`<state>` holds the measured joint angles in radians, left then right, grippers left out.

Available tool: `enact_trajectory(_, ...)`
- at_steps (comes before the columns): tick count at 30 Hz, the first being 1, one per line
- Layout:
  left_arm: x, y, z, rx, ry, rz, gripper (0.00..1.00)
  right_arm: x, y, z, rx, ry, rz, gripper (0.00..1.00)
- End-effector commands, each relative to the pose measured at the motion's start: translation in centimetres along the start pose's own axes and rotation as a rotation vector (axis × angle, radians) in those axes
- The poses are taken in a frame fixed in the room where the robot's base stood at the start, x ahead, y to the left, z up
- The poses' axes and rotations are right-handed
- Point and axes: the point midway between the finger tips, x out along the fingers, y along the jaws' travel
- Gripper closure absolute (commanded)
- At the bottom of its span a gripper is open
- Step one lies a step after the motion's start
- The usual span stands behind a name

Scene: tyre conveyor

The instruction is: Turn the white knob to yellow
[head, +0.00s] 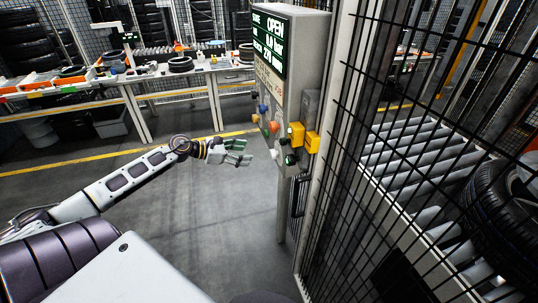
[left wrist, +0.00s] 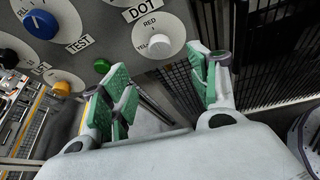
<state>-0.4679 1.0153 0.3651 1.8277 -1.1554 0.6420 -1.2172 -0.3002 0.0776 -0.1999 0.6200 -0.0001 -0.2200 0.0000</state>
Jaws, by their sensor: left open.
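The white knob (left wrist: 159,44) sits on a round white dial on the grey control panel, below a DOT label. RED is printed above the knob, and letters starting YEL are at its lower left. Which way the knob points is not clear. In the head view the white knob (head: 274,154) is small, on the panel's lower left side. My left gripper (head: 244,153) is open and empty, just left of the knob and apart from it. In the left wrist view its green-padded fingers (left wrist: 166,88) are spread below the knob. My right gripper is not in view.
A blue knob (left wrist: 41,24), an orange knob (left wrist: 62,88) and a green button (left wrist: 102,66) are nearby on the panel. Yellow boxes (head: 312,142) stick out at the panel's right. A mesh fence (head: 420,130) stands right of it. Floor left of the panel is clear.

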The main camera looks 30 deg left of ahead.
Motion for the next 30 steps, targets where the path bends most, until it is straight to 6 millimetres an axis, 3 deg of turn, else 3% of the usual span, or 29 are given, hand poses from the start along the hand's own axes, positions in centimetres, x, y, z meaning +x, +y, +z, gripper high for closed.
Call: enact_trajectory(30, 5.2, 0.1, 0.1, 0.0, -0.002, 0.002, 0.4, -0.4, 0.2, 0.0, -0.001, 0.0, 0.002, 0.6)
